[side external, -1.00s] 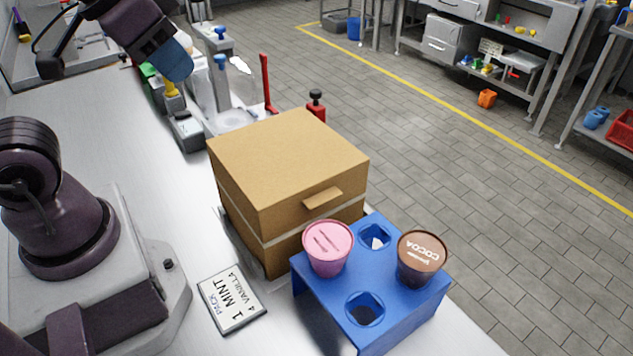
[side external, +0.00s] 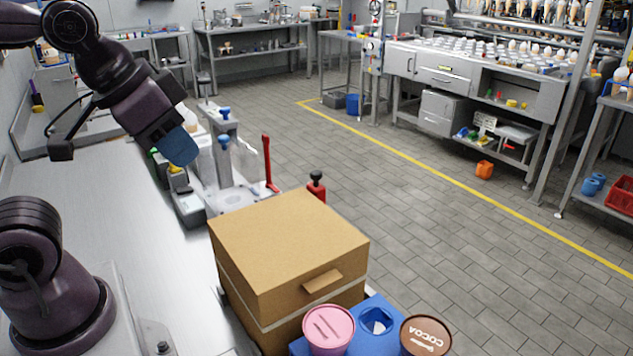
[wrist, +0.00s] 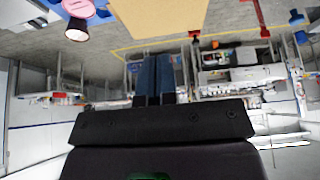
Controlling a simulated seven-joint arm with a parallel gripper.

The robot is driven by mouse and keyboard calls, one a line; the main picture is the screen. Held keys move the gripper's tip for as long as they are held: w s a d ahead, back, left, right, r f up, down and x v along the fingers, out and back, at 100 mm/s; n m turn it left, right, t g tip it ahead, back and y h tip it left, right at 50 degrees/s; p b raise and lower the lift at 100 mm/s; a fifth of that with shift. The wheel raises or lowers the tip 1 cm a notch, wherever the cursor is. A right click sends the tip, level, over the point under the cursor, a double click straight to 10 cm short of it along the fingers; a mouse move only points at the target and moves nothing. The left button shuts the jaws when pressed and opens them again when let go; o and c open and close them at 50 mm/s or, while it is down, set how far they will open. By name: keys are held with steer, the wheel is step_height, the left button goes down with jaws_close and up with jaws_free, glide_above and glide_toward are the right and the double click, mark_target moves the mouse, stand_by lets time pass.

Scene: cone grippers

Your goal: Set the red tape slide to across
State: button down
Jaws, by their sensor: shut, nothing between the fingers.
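My gripper (side external: 180,150) is in the air at the upper left of the side view, with its blue fingers together and empty. The shut fingers also show in the wrist view (wrist: 154,78). A red part with a black knob (side external: 316,188) stands behind the cardboard box, its lower end hidden by the box. A tall red lever (side external: 268,162) stands on the grey bench device (side external: 232,195). I cannot tell which of these red parts, if either, is the tape slide, or how it is set. My gripper is left of both and apart from them.
The closed cardboard box (side external: 290,245) stands in front of the device. A blue stand (side external: 380,308) holds a pink cup (side external: 329,328) and a brown cocoa cup (side external: 425,335). Blue knobs (side external: 224,142) rise close to my gripper. The left bench surface (side external: 110,215) is largely clear.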

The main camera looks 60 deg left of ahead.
stand_by(0.4)
steer(key=c, duration=1.4)
jaws_free()
steer(key=shift+a+f, duration=0.1)
steer(key=shift+f, duration=0.05)
steer(key=o, duration=0.5)
steer(key=shift+w+a+f+g, duration=0.15)
steer(key=shift+w+f+g, duration=0.2)
steer(key=shift+w, duration=0.2)
steer(key=shift+w+a+f+g, duration=0.15)
steer(key=shift+w+f+g, duration=0.15)
steer(key=shift+w, duration=0.2)
steer(key=shift+c, duration=0.2)
steer(key=m+g, duration=0.4)
steer(key=m, duration=0.3)
glide_above(316, 172)
steer(key=f, duration=0.2)
steer(key=r+m, duration=0.2)
step_height(316, 172, down, 13)
steer(key=shift+c, duration=0.4)
